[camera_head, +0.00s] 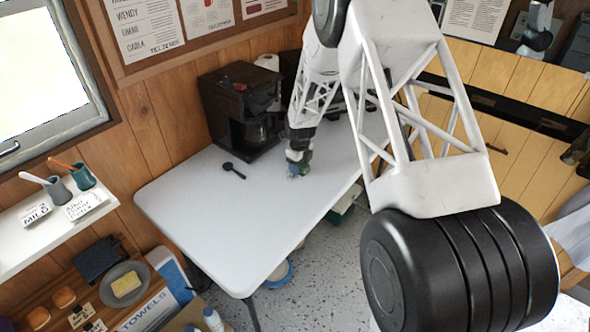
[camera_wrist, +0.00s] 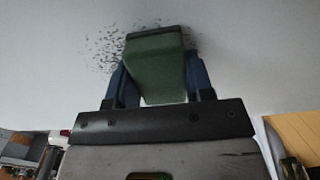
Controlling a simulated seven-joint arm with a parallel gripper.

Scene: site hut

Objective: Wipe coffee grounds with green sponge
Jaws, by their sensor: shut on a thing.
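My gripper (camera_head: 298,160) is low over the right part of the white table (camera_head: 205,225), in front of the coffee maker. In the wrist view its two blue fingers are closed on the sides of the green sponge (camera_wrist: 158,72). The sponge's far end is at the table surface among dark coffee grounds (camera_wrist: 103,50); I cannot tell whether it touches. The grounds lie scattered around that end, mostly to its left, with a few to its right. In the head view the sponge (camera_head: 305,170) shows only as a small green patch, and most grounds are hidden by my gripper.
A black coffee maker (camera_head: 240,105) stands at the back of the table. A black scoop (camera_head: 232,169) lies in front of it. The table's left and front areas are clear. A shelf with cups (camera_head: 58,190) is at the left. My arm blocks much of the right side.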

